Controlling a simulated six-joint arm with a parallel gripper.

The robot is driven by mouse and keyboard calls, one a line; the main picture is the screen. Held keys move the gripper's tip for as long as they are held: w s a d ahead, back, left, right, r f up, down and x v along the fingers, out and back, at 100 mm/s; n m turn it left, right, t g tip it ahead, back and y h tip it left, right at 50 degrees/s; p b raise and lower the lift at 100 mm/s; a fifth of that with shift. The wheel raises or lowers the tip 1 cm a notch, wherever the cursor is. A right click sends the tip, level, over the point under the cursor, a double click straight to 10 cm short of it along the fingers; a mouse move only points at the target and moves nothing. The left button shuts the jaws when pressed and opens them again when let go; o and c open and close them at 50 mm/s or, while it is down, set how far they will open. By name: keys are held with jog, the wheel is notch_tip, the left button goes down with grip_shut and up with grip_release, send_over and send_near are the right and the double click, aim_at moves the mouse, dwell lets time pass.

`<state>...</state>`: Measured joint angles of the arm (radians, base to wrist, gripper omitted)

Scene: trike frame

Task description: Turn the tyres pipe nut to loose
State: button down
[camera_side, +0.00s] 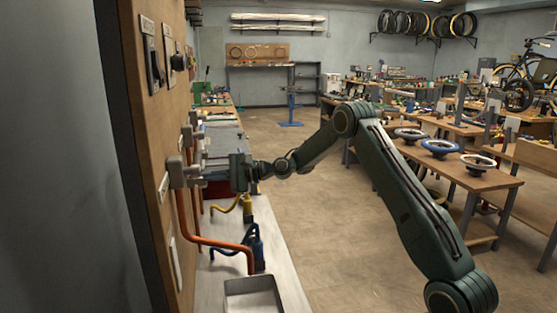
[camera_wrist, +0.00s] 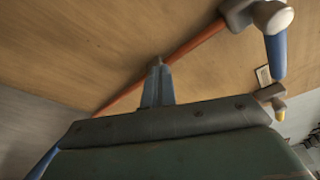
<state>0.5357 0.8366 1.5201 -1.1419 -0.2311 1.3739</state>
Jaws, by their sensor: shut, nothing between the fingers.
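My gripper (camera_side: 207,174) is in front of the wooden board at left in the side view, pointing at it. In the wrist view my gripper (camera_wrist: 157,66) has its fingers together, with nothing between them. A grey pipe fitting (camera_side: 177,173) sits on the board at the fingertips in the side view; I cannot tell whether they touch. An orange pipe (camera_side: 213,242) runs down from it and bends right. In the wrist view the orange pipe (camera_wrist: 190,45) crosses behind the fingers to a grey fitting (camera_wrist: 268,16) at upper right. No label reads clearly, so I cannot tell which nut is for tyres.
The wooden board (camera_side: 150,120) carries switches and more pipes. Another fitting with a yellow end (camera_wrist: 279,104) shows in the wrist view. Open floor lies to the right.

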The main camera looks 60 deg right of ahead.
jog(key=shift+s+a+f, duration=0.2)
jog(key=shift+s+f, duration=0.05)
jog(key=shift+f, duration=0.75)
dwell(0.5)
jog(key=shift+s+a+r, duration=0.15)
jog(key=shift+s+a, duration=0.2)
jog(key=shift+a, duration=0.05)
jog(key=d+v, duration=0.1)
jog(key=v, duration=0.5)
jog(key=shift+w+f, duration=0.35)
dwell(0.3)
jog(key=shift+d, duration=0.1)
jog(key=d+r, duration=0.1)
jog(key=r, duration=0.1)
jog(key=shift+w+d+r, duration=0.3)
jog(key=shift+d, duration=0.1)
jog(key=shift+w+a, duration=0.1)
